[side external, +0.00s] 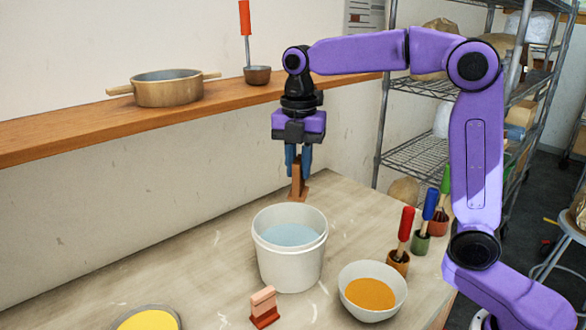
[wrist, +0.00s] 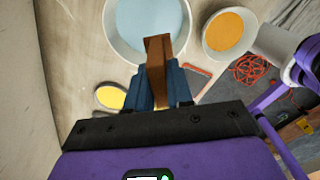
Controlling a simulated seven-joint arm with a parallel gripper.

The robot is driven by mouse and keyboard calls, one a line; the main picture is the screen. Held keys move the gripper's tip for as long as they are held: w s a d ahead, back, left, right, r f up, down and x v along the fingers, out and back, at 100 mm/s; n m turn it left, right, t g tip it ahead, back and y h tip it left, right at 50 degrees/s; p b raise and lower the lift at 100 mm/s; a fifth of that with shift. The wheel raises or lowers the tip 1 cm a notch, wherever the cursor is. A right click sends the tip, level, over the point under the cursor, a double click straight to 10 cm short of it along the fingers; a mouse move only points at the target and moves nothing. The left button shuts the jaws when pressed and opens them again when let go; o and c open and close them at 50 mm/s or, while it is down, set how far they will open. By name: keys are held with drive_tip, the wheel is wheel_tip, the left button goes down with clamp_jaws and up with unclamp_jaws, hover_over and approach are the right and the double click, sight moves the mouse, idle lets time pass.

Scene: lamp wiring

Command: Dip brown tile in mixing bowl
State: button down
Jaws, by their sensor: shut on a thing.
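My gripper (side external: 298,158) points down with its blue fingers shut on the brown tile (side external: 297,182), behind the white bucket in the side view. The tile is upright with a wider brown foot at its lower end; I cannot tell whether it touches the table. In the wrist view, the tile (wrist: 158,58) stands out between the fingers (wrist: 165,88) and overlaps the bucket's near rim. The white bucket (side external: 287,262) holds light blue liquid. A white bowl (side external: 347,297) with orange contents stands at its right. I cannot tell which vessel is the mixing bowl.
A pink tile with a red foot (side external: 264,307) stands in front of the bucket. A yellow-filled dish (side external: 148,321) is at the lower left. Several coloured-handled tools (side external: 405,225) stand at the right. A shelf (side external: 110,127) bears a pot (side external: 168,90) and a ladle (side external: 257,74).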

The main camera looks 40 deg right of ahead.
drive_tip(key=s+d, duration=0.2)
drive_tip(key=s, duration=0.7)
drive_tip(key=s+d, duration=0.3)
drive_tip(key=s, duration=0.6)
wheel_tip(320, 180, down, 11)
drive_tip(key=shift+w, duration=0.2)
drive_tip(key=shift+a+r, duration=0.1)
drive_tip(key=shift+a, duration=0.05)
wheel_tip(320, 180, down, 8)
drive_tip(key=shift+r, duration=0.25)
drive_tip(key=shift+f, duration=0.1)
drive_tip(key=shift+f, duration=1.9)
